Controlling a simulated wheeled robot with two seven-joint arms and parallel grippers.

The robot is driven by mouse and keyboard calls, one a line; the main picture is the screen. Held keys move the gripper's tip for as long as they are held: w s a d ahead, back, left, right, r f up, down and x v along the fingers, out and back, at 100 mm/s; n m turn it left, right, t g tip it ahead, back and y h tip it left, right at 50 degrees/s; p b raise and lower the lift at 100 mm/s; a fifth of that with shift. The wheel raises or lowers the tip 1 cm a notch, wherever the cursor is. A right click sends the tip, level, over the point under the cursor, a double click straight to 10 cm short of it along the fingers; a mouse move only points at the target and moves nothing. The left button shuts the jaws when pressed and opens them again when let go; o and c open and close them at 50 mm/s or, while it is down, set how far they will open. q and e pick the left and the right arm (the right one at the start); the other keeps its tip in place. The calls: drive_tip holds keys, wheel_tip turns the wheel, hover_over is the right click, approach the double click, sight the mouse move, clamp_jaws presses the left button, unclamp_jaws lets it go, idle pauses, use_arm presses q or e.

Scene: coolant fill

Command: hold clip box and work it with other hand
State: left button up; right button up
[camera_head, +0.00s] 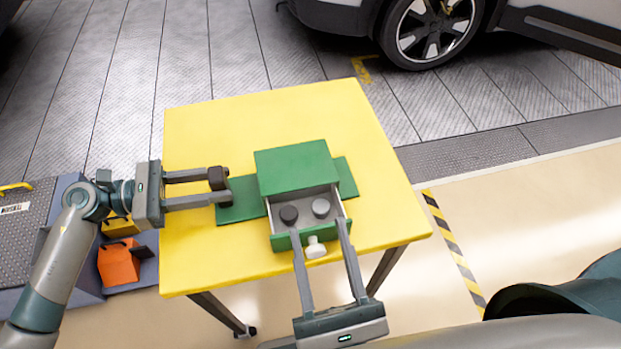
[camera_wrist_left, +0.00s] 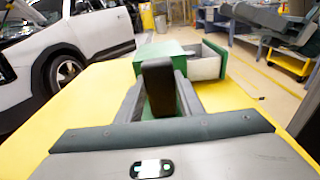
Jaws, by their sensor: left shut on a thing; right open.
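The clip box (camera_head: 292,168) is a green box on a flat green base plate, on the yellow table. Its drawer (camera_head: 280,241) is pulled out toward me. Inside are a dark round piece (camera_head: 289,215) and a grey round piece (camera_head: 321,207). A white knob (camera_head: 316,247) is on the drawer front. My left gripper (camera_head: 220,188) is shut on the left end of the base plate. My right gripper (camera_head: 319,226) is open, its fingers either side of the knob; contact is unclear. The left wrist view shows the box (camera_wrist_left: 166,48) partly behind my fingers, drawer out to the right.
The yellow table (camera_head: 335,110) is clear around the box. An orange container (camera_head: 118,264) and a yellow one (camera_head: 119,228) stand at the left, below the table. A car (camera_head: 428,30) is beyond the table.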

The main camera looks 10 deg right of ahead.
use_arm(q)
drive_tip(key=o, duration=1)
drive_tip(key=shift+o, duration=0.2)
drive_tip(key=shift+a, duration=0.15)
drive_tip(key=a, duration=0.7)
drive_tip(key=a+r, duration=0.1)
drive_tip(key=a, duration=0.3)
drive_tip(key=shift+a+r, duration=0.1)
drive_tip(key=shift+a, duration=0.25)
